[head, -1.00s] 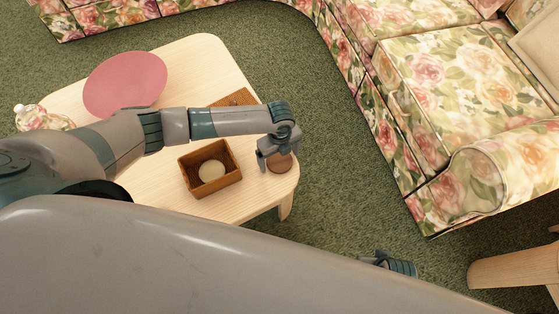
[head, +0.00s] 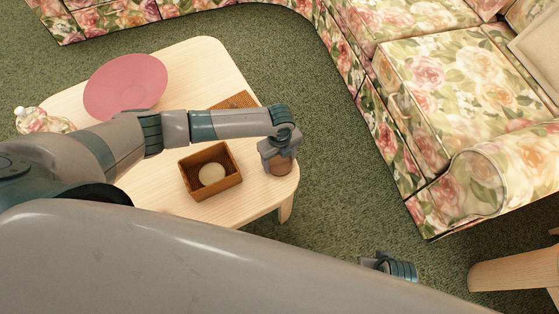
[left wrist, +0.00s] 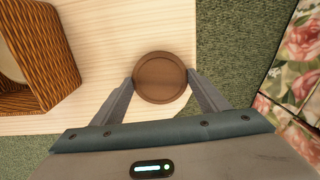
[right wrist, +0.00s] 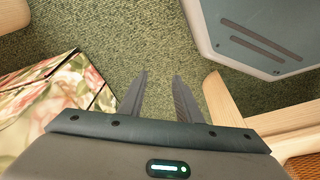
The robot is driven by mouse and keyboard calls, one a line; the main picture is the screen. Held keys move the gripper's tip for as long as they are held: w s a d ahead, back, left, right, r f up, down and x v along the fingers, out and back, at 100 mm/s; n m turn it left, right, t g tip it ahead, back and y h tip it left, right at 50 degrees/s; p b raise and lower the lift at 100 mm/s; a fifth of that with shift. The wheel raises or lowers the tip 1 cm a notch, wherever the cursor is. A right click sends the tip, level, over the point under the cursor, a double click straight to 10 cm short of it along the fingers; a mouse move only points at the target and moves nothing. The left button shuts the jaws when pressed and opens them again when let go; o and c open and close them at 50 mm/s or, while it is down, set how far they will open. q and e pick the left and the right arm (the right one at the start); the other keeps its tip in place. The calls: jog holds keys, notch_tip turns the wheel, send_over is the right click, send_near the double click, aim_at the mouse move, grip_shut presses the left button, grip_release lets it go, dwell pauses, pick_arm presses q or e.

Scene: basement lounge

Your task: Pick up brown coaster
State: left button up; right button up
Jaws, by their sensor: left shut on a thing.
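The round brown coaster (head: 281,168) is at the right front corner of the pale wooden table (head: 240,206). It also shows in the left wrist view (left wrist: 160,78), between the fingertips. My left gripper (head: 277,157) is shut on the coaster, one finger at each side of its rim. The gripper hides part of the coaster in the head view. I cannot tell whether the coaster is clear of the tabletop. My right gripper (right wrist: 161,75) is open and empty above the green carpet, away from the table.
A woven basket (head: 210,170) with a pale round thing inside stands just left of the coaster. A floral sofa (head: 440,90) stands to the right, past a strip of carpet.

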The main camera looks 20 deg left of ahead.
aim_at(280, 165)
pick_arm(q)
jog(key=shift+r, duration=0.6)
jog(key=r, duration=0.3)
jog(key=shift+s+d+r, duration=0.15)
jog(key=shift+s+d, duration=0.15)
jog(key=shift+s, duration=0.05)
jog(key=s+d+r+p, duration=0.1)
jog(key=s+d+r, duration=0.5)
jog(key=s, duration=0.3)
jog(key=shift+r, duration=0.2)
pick_arm(e)
jog(key=f, duration=0.4)
jog(key=shift+s+d, duration=0.1)
jog(key=shift+s, duration=0.15)
jog(key=shift+s+f, duration=0.15)
jog(key=shift+s, duration=0.45)
